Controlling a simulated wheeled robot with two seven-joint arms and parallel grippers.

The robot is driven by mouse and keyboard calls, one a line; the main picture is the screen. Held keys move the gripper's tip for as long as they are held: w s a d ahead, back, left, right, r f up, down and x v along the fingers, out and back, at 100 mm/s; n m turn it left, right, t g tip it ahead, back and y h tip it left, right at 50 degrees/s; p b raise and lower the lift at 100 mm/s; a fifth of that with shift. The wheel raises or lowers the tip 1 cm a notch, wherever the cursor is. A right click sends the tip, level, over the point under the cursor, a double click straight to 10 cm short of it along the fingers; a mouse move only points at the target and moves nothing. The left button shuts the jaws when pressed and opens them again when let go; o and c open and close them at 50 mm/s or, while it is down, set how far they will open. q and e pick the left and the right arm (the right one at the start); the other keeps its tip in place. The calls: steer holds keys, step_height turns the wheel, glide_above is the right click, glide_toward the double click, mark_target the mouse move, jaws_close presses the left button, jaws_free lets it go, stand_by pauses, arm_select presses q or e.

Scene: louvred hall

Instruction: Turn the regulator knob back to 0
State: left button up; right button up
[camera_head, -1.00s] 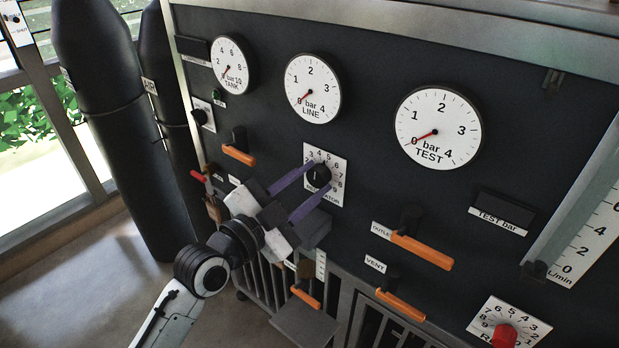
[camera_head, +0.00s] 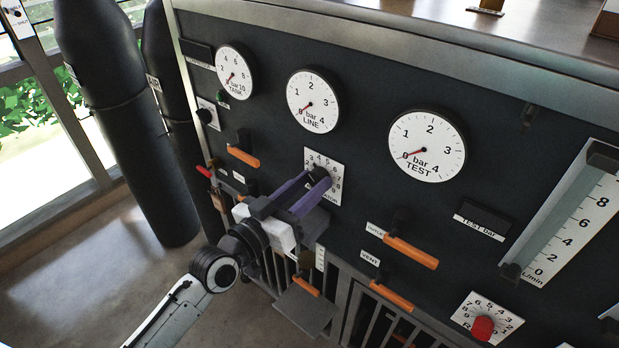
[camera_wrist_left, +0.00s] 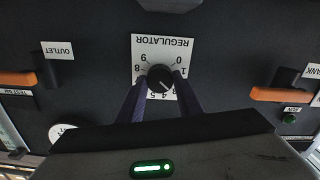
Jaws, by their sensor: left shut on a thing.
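The regulator knob (camera_wrist_left: 160,77) is black and round, on a white numbered plate (camera_wrist_left: 150,48) marked REGULATOR. In the left wrist view the plate appears upside down, with 0 and 1 at the right. A pale mark on the knob points down and right, roughly towards 2 or 3; the exact number is unclear. In the head view the plate (camera_head: 336,190) is partly covered by my fingers. My left gripper (camera_head: 319,172) is shut on the knob, its two purple fingers on opposite sides. My right gripper is not in view.
Orange lever handles stick out nearby: OUTLET (camera_head: 411,252), VENT (camera_head: 391,297) and one at upper left (camera_head: 243,157). The TANK (camera_head: 235,72), LINE (camera_head: 313,101) and TEST (camera_head: 427,145) gauges are above. A red knob (camera_head: 482,328) is at lower right.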

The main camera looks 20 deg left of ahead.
arm_select(q)
steer(key=n, duration=0.3)
steer(key=shift+n+p, duration=0.3)
steer(key=n, duration=0.4)
steer(key=shift+f+n, duration=0.1)
steer(key=shift+n, duration=0.2)
steer(key=n, duration=0.4)
steer(key=shift+n, duration=0.3)
steer(key=n, duration=0.4)
steer(key=shift+n, duration=0.3)
steer(key=o, duration=1)
steer(key=shift+o, duration=0.2)
steer(key=shift+s, duration=0.1)
